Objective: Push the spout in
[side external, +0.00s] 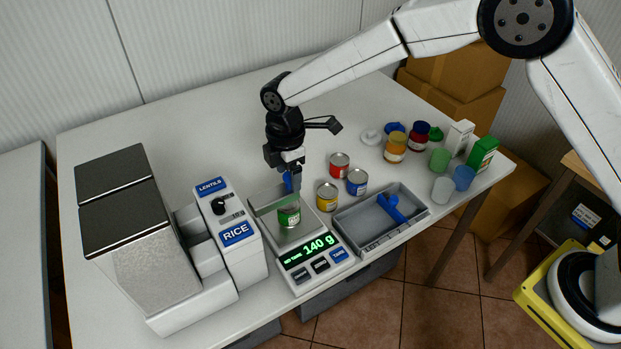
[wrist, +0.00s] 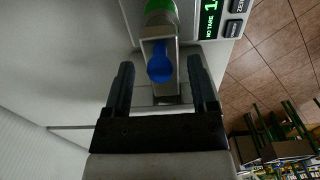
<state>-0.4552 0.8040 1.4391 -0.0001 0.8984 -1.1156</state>
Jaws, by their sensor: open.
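My gripper (side external: 289,170) points down above the scale, jaws apart. In the wrist view my gripper's two fingers (wrist: 160,63) stand either side of a blue round-ended piece (wrist: 160,66), with gaps visible on both sides. In the side view this blue piece (side external: 288,182) shows just below the jaws, above a green-labelled can (side external: 289,217). I cannot tell whether it is the spout or what it is fixed to. The dispenser (side external: 229,232) labelled LENTILS and RICE, with a black knob, stands to the left.
A grey tray (side external: 418,212) holding a blue scoop (side external: 391,208) lies right of the scale. A red can (side external: 339,165), yellow can (side external: 327,197) and blue can (side external: 357,182) stand close behind it. Jars and cups crowd the right end. The back-left table is clear.

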